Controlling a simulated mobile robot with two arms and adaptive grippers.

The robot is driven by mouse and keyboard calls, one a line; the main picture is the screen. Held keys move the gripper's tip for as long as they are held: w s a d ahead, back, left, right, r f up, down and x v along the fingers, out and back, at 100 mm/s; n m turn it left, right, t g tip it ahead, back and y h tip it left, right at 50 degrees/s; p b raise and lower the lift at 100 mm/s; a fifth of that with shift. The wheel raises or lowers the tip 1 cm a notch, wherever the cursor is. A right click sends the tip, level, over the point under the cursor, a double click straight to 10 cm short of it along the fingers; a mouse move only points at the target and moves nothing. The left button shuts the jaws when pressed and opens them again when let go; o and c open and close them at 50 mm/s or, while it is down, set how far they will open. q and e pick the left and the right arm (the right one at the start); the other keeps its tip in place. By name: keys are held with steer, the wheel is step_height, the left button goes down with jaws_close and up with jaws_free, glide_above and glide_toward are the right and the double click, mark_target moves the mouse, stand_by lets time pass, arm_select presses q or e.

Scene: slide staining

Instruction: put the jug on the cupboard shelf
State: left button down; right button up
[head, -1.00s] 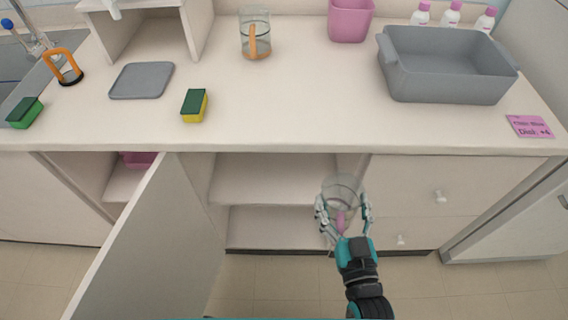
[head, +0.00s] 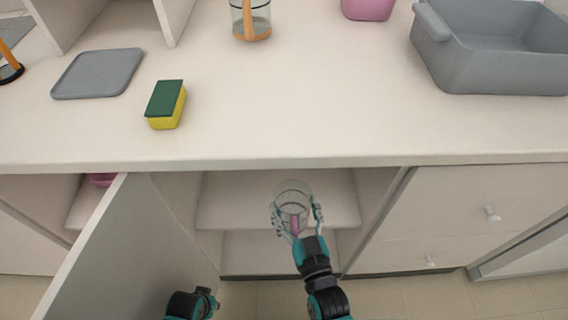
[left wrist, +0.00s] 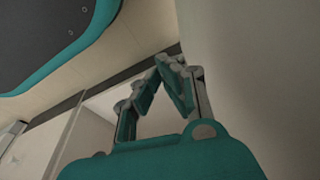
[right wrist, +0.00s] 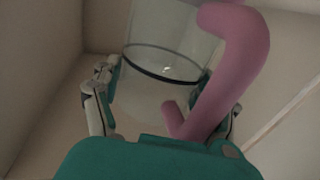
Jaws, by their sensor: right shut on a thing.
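The clear jug with a pink handle (head: 293,188) is at the open cupboard's mouth, in front of the upper cupboard shelf (head: 235,207). My right gripper (head: 296,214) is shut on this jug, one finger on each side of its body. In the right wrist view the clear jug body (right wrist: 165,50) has a dark ring, and the pink handle (right wrist: 238,65) faces my palm. Pale cupboard walls show around it; whether its base touches the shelf is hidden. My left gripper (left wrist: 160,68) is empty, its fingers together, low by the open door (head: 115,255).
A second jug with an orange handle (head: 250,22) stands on the counter (head: 300,110). A sponge (head: 165,104), grey mat (head: 98,74) and grey tub (head: 490,75) are also there. The counter edge overhangs the cupboard; the open door bounds its left side, drawers (head: 480,230) its right.

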mark_target(307, 220)
steer(key=w+f+b, duration=0.1)
steer(key=w, duration=0.3)
steer(key=w+f+b, duration=0.1)
steer(key=w+f, duration=0.1)
steer(key=w, duration=0.2)
steer(key=w+f+b, duration=0.1)
steer(key=w, duration=0.3)
steer(key=shift+w+a+f, duration=0.25)
steer(key=shift+w+a, duration=0.05)
steer(key=shift+w, duration=0.1)
arm_select(q)
step_height(307, 220, up, 11)
steer(key=w, duration=0.2)
steer(key=shift+r+t, duration=0.15)
steer(key=shift+t, duration=0.25)
arm_select(e)
steer(key=shift+f, duration=0.1)
arm_select(q)
steer(key=shift+w+d+r, duration=0.1)
steer(key=shift+r, duration=0.1)
arm_select(e)
steer(key=shift+f, duration=0.15)
steer(key=o, duration=1.2)
